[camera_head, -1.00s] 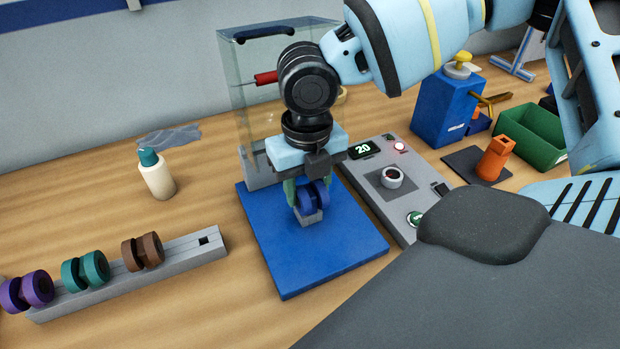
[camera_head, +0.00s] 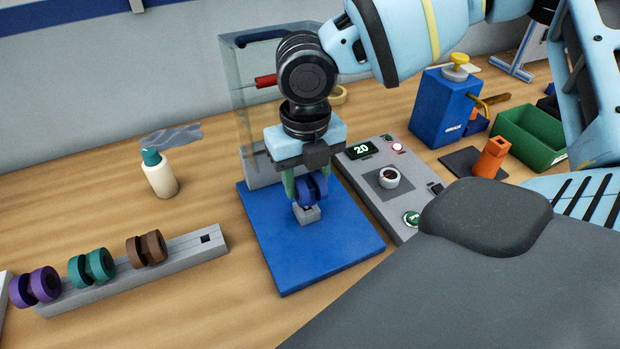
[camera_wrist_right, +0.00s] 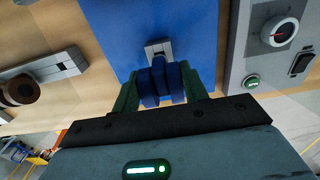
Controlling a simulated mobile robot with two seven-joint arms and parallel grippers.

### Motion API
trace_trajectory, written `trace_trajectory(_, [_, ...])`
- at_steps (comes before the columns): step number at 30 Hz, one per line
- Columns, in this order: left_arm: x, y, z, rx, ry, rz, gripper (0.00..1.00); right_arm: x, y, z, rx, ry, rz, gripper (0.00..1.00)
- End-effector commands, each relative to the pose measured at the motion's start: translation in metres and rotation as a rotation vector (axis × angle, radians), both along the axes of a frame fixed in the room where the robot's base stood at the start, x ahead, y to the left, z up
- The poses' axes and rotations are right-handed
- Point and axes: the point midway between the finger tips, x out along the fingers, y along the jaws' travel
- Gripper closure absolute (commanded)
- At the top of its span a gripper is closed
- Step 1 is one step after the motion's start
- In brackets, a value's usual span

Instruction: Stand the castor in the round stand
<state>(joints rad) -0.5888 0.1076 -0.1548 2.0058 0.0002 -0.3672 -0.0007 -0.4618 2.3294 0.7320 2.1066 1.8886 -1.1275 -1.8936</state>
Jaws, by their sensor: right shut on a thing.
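The castor (camera_head: 312,190) is a dark blue twin wheel over the blue mat (camera_head: 335,246). My right gripper (camera_head: 308,184), with green fingers, is shut on it from above. The castor also shows between the fingers in the right wrist view (camera_wrist_right: 160,82). Just below it, a small grey block (camera_head: 306,215) stands on the mat. I cannot tell whether the castor touches the block. I cannot pick out a clearly round stand. My left gripper is not in view.
A grey rail (camera_head: 196,248) at left holds purple, teal and brown castors and has one empty square hole. A white bottle (camera_head: 160,176) stands behind it. A clear guard (camera_head: 249,95) stands behind the mat, and a control box (camera_head: 374,202) with a dial at its right.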

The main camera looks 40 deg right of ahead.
Motion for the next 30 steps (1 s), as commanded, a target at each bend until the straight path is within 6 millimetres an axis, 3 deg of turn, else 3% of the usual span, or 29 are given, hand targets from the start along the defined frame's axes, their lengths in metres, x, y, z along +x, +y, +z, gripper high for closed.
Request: trace_trajectory(30, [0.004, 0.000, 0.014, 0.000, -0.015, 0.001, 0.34, 0.000, 0.000, 0.024, 0.000, -0.003, 0.000, 0.77])
